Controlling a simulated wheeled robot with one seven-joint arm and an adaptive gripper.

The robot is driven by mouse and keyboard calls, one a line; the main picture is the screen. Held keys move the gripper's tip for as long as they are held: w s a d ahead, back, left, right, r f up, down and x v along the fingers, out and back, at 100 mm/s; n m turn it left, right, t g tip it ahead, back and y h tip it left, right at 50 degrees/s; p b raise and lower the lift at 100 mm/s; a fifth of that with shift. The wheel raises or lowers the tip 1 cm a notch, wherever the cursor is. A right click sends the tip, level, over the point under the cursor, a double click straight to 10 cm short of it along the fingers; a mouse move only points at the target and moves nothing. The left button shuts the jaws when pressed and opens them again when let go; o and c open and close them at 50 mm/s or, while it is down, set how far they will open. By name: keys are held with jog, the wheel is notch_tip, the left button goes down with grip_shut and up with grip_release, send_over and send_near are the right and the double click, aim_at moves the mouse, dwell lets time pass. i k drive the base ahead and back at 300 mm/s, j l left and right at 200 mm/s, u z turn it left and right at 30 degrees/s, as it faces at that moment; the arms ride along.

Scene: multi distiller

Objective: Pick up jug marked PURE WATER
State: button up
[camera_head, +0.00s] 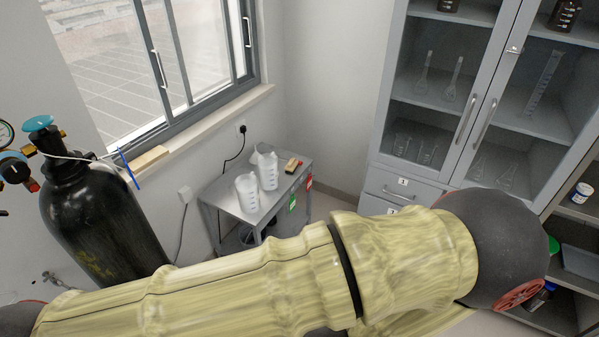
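Two white plastic jugs with graduation marks stand upright on a small grey metal table (227,193) below the window. The front left jug (247,193) is slightly nearer to me. The back right jug (268,172) stands close beside it. The lettering on both is too small to read, so I cannot tell which is marked PURE WATER. My arm, in a yellowish sleeve, crosses the lower part of the head view, in front of the table. My gripper is not in view.
A black gas cylinder (103,222) with a blue valve stands left of the table. A grey glass-door cabinet (400,100) with glassware stands at the right, with an open shelf beyond. A small brown item (293,165) lies on the table's right. A window (165,60) is above.

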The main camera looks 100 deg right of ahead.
aim_at(267, 163)
jog(key=z, duration=3.25)
jog(key=i+l+u, duration=0.1)
jog(key=u, duration=0.7)
jog(key=i+l+u, duration=0.15)
jog(key=l+u, duration=0.3)
jog(key=l, duration=0.45)
jog(key=l+u, duration=0.5)
jog(key=l, duration=1.1)
jog(key=k+l, duration=0.1)
jog(key=l, duration=0.55)
